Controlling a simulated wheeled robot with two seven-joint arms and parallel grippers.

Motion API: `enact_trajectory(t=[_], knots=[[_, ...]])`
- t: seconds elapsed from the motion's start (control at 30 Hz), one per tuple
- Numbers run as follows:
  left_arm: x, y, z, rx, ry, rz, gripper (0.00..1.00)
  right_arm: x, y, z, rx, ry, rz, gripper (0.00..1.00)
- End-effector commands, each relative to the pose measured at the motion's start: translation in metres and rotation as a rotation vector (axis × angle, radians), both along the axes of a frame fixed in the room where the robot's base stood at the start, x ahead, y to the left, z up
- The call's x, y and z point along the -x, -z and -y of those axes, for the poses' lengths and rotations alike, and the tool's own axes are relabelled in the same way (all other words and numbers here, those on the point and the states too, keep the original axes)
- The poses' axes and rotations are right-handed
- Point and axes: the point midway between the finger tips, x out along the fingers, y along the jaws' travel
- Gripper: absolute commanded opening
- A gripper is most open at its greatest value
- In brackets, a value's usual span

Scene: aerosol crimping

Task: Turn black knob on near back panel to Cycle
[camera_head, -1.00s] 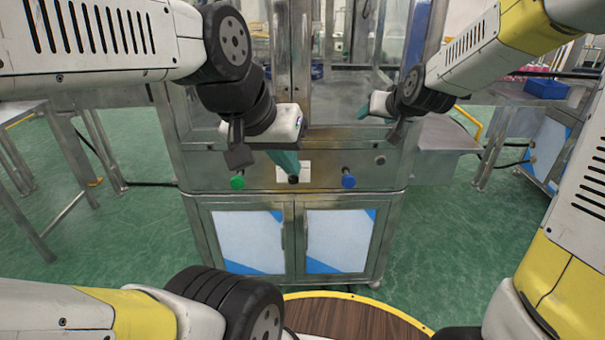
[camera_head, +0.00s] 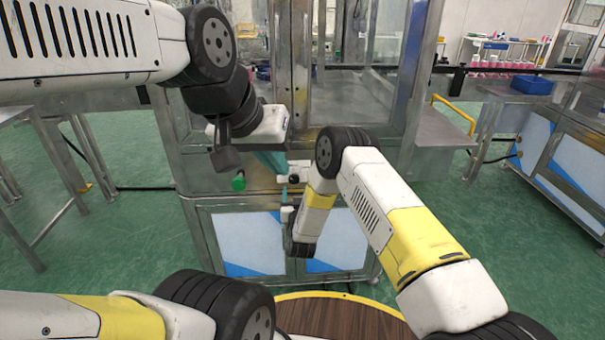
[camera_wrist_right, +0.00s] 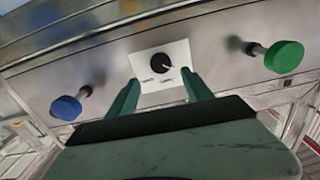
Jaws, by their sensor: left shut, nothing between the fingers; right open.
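The black knob (camera_wrist_right: 175,64) sits on a white label plate (camera_wrist_right: 150,58) on the metal panel, seen in the right wrist view. Its white pointer mark slants toward the lower right of that picture; the labels are too small to read. My right gripper (camera_wrist_right: 162,92) is open, its teal fingers on either side of the plate's lower part, pointing at the panel, apart from the knob. In the head view, the right gripper (camera_head: 285,195) is in front of the panel, just below the knob. My left gripper (camera_head: 270,160) is shut and empty, close to the knob's left.
A green button (camera_head: 239,181) is left of the knob on the panel. A blue button (camera_wrist_right: 66,107) is on its other side, hidden by my right arm in the head view. A side table (camera_head: 440,130) stands right of the machine. Green floor is open on both sides.

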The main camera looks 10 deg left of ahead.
Motion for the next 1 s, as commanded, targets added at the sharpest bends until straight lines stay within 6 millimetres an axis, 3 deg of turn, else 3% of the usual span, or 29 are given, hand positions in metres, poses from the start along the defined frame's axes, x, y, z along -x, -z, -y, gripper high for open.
enact_trajectory(t=[0.17, 0.6, 0.97, 1.0], knots=[[0.000, 0.000, 0.000, 0.000, 0.000, 0.000, 0.00, -0.004, 0.007, -0.003, 0.000, 0.003, 0.019, 0.59], [0.000, 0.000, 0.000, 0.000, 0.000, 0.000, 0.00, -0.064, 0.007, -0.020, 0.001, 0.002, 0.016, 0.59], [0.000, 0.000, 0.000, 0.000, 0.000, 0.000, 0.00, -0.071, 0.006, -0.022, 0.001, 0.002, 0.014, 0.59], [0.000, 0.000, 0.000, 0.000, 0.000, 0.000, 0.00, -0.071, 0.006, -0.022, 0.001, 0.002, 0.014, 0.53]])
